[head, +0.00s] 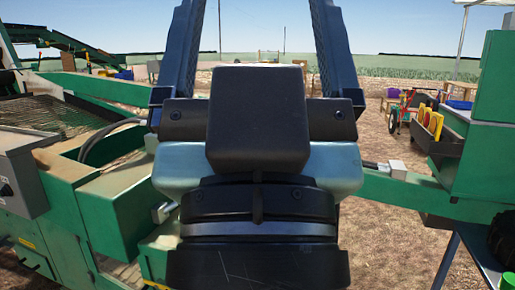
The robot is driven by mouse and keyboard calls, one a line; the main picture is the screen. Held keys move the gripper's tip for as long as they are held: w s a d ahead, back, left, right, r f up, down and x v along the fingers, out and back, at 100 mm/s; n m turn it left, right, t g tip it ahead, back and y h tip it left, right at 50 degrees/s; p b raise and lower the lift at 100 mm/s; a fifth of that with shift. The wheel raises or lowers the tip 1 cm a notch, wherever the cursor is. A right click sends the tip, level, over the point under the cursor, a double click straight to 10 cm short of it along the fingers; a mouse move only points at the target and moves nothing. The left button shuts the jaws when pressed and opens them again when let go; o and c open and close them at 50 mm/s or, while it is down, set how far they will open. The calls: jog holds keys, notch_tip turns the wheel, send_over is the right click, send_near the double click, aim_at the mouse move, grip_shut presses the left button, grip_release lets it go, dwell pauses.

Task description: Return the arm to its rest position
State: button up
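My gripper (260,30) fills the middle of the head view, very close to the camera. Its two dark fingers point up and stand wide apart, and their tips run out past the top edge. I see only sky and distant field between the fingers, so it looks open and empty. The dark block of its body and my wrist below it hide the middle of the scene. The rest of my arm is not clearly visible.
A green machine with a mesh conveyor (45,115) and a grey control box (20,170) stands at left. A green beam (400,190) runs to a green machine (490,150) at right. A red wheeled cart (405,108) stands behind. Dry ground shows at lower right.

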notch_tip(320, 180, up, 19)
jog(key=p, duration=1.6)
jog(key=shift+f, duration=0.2)
jog(key=shift+o, duration=0.4)
